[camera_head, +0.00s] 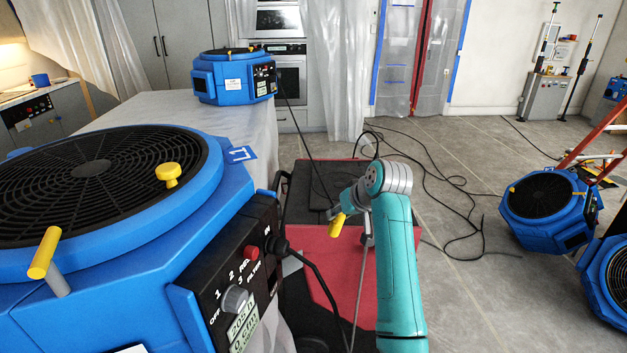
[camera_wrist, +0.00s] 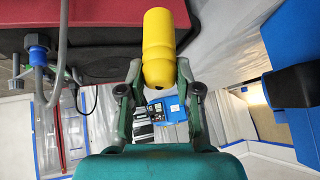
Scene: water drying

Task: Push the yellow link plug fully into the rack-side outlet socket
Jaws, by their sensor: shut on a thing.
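The yellow link plug (camera_head: 338,224) is a short yellow cylinder held out at the end of my teal arm. My gripper (camera_head: 342,213) is shut on it, above the red surface. In the wrist view the plug (camera_wrist: 158,45) stands between the two fingers of my gripper (camera_wrist: 158,72), its long body reaching toward the top of the picture. No socket is seen touching the plug. I cannot pick out the rack-side outlet socket in either view.
A large blue air mover (camera_head: 180,235) fills the left, with a black cable (camera_head: 310,265) from its control panel. A red-topped surface (camera_head: 305,255) lies below my gripper. Another blue unit (camera_head: 235,78) stands on the covered table. Cables cross the floor (camera_head: 480,150) on the right.

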